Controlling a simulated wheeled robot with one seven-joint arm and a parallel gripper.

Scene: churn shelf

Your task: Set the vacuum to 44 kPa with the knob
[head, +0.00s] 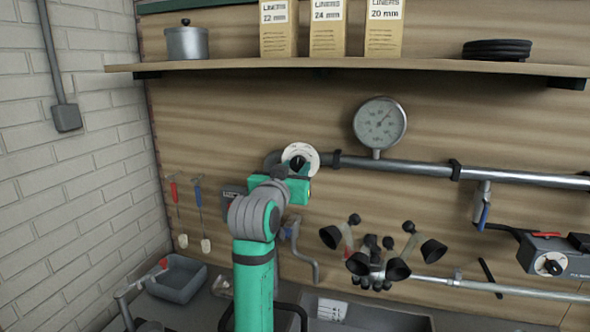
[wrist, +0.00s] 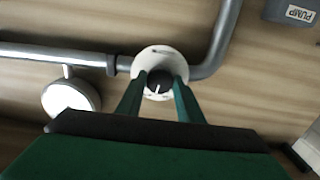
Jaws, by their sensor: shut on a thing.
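The knob (wrist: 158,84) is black with a white pointer line, in the middle of a round white dial (wrist: 171,55) at a bend in the grey pipe. My gripper (wrist: 159,90) has one green finger on each side of the knob and is shut on it. In the head view the dial (head: 310,151) shows behind my gripper (head: 297,166), which partly hides it. The vacuum gauge (head: 380,123) stands on the pipe to the right of the dial. Its needle points to the upper right, but its numbers are too small to read.
A grey pipe (head: 405,168) runs right along the wooden wall. A shelf (head: 350,64) above holds a pot (head: 187,43), liner boxes (head: 328,28) and black discs (head: 497,50). A milking cluster (head: 375,262) hangs below right.

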